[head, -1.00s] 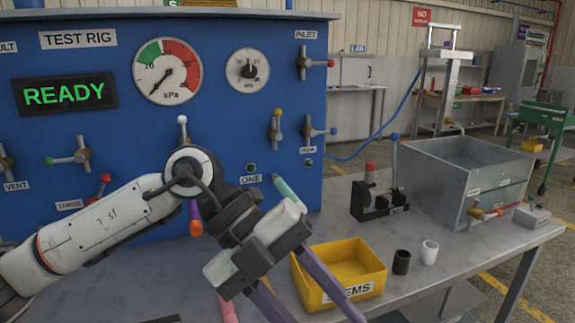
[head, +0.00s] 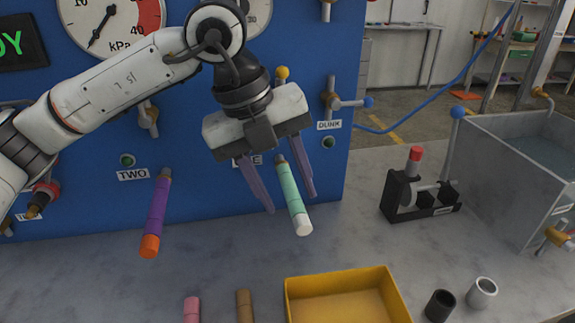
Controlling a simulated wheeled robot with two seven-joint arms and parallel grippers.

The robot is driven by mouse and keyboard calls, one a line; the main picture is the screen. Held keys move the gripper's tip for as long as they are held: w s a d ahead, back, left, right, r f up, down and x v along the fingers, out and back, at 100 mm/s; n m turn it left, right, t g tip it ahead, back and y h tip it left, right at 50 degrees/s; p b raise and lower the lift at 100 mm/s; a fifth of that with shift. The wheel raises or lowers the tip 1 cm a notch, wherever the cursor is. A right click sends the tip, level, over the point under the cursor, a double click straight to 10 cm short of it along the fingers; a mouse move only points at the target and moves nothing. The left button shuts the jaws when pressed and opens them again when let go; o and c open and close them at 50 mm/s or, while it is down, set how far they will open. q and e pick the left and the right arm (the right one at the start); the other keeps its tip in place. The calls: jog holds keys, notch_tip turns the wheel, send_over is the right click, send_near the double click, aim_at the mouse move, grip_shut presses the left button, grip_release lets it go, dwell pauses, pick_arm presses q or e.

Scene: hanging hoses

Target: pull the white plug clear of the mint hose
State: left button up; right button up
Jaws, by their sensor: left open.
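The mint hose (head: 289,190) hangs tilted from the blue panel, below a partly hidden label. The white plug (head: 303,226) sits in its lower end. My left gripper (head: 291,202) is open, its two purple fingers pointing down. In the picture, the mint hose runs between the fingers, closer to the right one, and the plug shows below the fingertips. I cannot tell whether the fingers are level with the hose in depth. No contact is clear. My right gripper is not in view.
A purple hose (head: 158,204) with an orange plug (head: 149,246) hangs to the left. A yellow bin (head: 388,285) stands on the bench, with a black cup (head: 440,306) and a white cup (head: 482,293) to its right. A pump-like device (head: 412,195) and a tank (head: 520,160) are farther right.

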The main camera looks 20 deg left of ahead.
aim_at(302, 225)
pick_arm(q)
jog(key=x, duration=0.6)
jog(key=shift+d+f+p, duration=0.15)
jog(key=shift+f+p, duration=0.2)
jog(key=shift+f, duration=0.05)
jog(key=shift+w+d+f, duration=0.1)
jog(key=shift+w+f, duration=0.05)
jog(key=shift+f, duration=0.35)
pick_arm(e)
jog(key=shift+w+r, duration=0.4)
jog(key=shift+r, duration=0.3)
pick_arm(q)
grip_shut()
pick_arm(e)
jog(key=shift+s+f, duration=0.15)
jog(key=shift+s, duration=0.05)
pick_arm(q)
jog(key=shift+s+d+b, duration=0.35)
jog(key=shift+s+d, duration=0.05)
jog(key=shift+s, duration=0.15)
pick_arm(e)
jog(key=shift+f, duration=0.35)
